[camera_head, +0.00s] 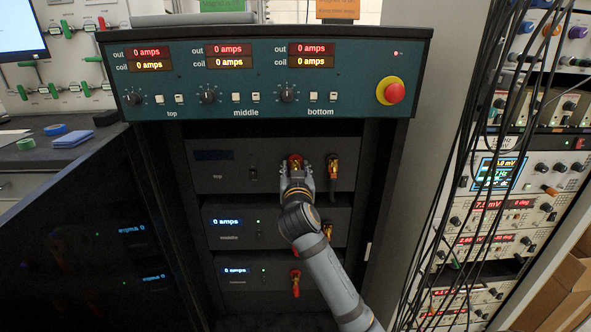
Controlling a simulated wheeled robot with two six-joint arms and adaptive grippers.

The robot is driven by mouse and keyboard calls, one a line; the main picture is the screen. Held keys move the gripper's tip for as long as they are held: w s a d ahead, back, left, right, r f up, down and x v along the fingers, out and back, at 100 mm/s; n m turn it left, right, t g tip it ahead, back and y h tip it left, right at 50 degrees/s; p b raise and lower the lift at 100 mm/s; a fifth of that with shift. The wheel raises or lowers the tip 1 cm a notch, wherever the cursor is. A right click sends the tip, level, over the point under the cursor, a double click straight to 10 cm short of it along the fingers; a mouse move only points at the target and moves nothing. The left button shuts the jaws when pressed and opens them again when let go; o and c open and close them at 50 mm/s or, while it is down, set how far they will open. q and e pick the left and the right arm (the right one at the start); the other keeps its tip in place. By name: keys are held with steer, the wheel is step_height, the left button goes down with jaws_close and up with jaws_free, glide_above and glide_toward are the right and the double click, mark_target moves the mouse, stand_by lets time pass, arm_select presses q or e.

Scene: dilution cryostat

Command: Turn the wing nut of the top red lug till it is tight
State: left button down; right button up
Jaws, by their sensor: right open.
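The top red lug (295,160) is on the right half of the top power supply (240,172) in the rack. Its wing nut is too small and too covered by my gripper to make out. My right gripper (296,173) is open, with its fingers at the red lug from below; I cannot tell whether they touch it. A second lug (333,167) with a dark cable hangs just to the right of the gripper. My left gripper is not in view.
Above is a teal control panel (270,75) with a red emergency button (394,92). Below are the middle supply (235,225) and the bottom supply (235,280), whose red lug (296,280) shows. Black cables (455,170) hang before the instrument rack at right.

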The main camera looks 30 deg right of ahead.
steer(key=v, duration=0.7)
steer(key=shift+s, duration=0.25)
steer(key=shift+a, duration=0.15)
